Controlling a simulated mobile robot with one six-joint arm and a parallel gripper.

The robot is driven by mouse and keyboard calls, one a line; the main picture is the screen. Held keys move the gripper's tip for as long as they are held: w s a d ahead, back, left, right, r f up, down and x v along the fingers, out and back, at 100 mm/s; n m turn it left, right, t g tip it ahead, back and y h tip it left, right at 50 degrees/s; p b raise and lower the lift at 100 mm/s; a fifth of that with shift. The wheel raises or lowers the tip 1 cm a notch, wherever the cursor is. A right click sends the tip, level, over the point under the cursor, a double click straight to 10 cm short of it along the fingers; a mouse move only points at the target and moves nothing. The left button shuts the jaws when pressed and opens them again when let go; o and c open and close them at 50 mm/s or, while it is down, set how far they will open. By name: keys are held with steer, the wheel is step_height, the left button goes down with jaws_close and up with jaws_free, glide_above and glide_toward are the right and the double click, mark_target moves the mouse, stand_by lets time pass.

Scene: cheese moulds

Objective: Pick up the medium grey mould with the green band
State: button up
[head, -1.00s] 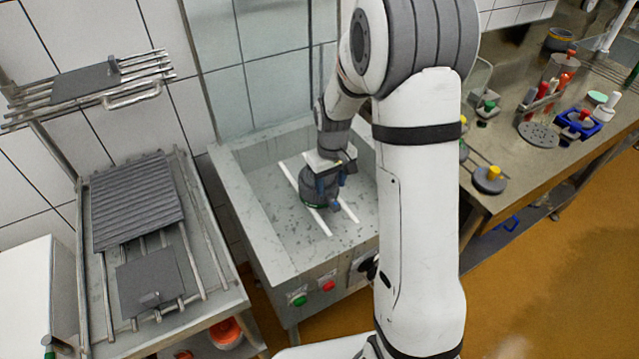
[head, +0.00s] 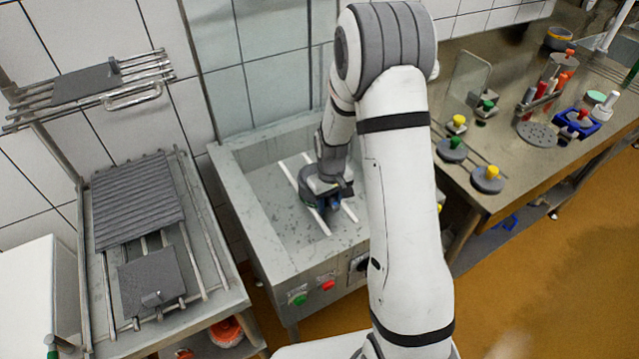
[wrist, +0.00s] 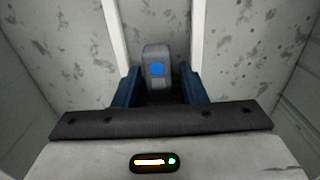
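My gripper (head: 332,198) is low inside the grey sink, at the mould. In the wrist view its two blue fingers (wrist: 159,88) stand on either side of an upright grey knob with a blue spot (wrist: 157,68). A narrow gap seems to show beside the knob, so the fingers look open around it. The dark grey mould (head: 309,196) is in the sink next to two pale rails, mostly hidden by my gripper.
The sink (head: 262,237) has high walls close around my gripper. A rack with ribbed grey plates (head: 136,200) stands at left. The steel counter (head: 466,195) at right holds pieces with yellow (head: 491,171), green and red knobs. A clear panel (head: 468,82) stands there.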

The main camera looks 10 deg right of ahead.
jaws_close()
stand_by(0.5)
